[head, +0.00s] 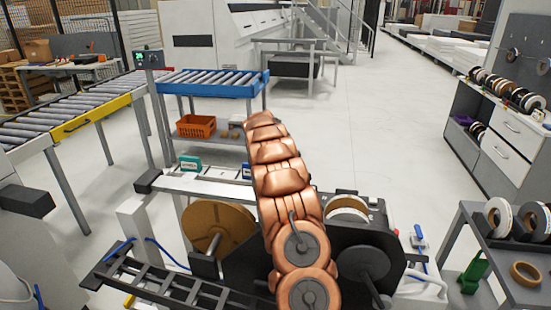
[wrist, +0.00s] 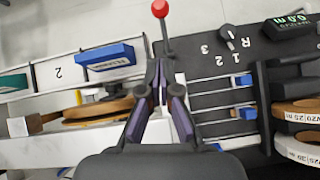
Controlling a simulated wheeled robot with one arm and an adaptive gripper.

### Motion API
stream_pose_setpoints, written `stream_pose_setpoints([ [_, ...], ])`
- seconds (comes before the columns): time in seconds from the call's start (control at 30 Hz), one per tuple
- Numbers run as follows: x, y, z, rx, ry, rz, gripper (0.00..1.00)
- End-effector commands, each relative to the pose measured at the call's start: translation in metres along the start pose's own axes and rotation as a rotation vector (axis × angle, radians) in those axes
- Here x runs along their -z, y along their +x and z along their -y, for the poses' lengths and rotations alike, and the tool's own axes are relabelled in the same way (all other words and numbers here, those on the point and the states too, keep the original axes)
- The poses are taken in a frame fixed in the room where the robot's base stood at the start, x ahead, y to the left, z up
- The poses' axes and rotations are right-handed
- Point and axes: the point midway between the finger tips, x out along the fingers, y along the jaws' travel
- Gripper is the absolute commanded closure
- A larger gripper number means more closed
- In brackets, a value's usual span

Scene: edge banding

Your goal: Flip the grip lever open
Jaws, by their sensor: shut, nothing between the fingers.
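A lever with a red ball knob (wrist: 160,8) and a thin metal stem is at the top middle of the wrist view; I take it for the grip lever. Its stem runs down to just beyond my fingertips. My gripper (wrist: 157,72) is shut and empty, with its dark fingers pointing up the picture toward the stem's foot. I cannot tell whether the fingers touch the stem. In the head view my copper arm reaches over the machine (head: 350,240), and the gripper and lever do not show there.
In the wrist view, a selector knob (wrist: 229,38) marked 1 2 3 and a display (wrist: 291,23) sit right of the lever. Blue blocks and brown and white rolls lie close by. A blue-framed roller conveyor (head: 210,82) stands beyond the machine. Open floor lies right of it.

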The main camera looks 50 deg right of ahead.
Motion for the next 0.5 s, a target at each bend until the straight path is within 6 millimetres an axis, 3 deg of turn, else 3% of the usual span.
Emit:
stream_pose_setpoints([
  [0.2, 0.0, -0.019, 0.0, 0.002, -0.001, -0.001, 1.0],
  [0.5, 0.0, -0.026, 0.0, 0.001, -0.001, -0.001, 1.0],
])
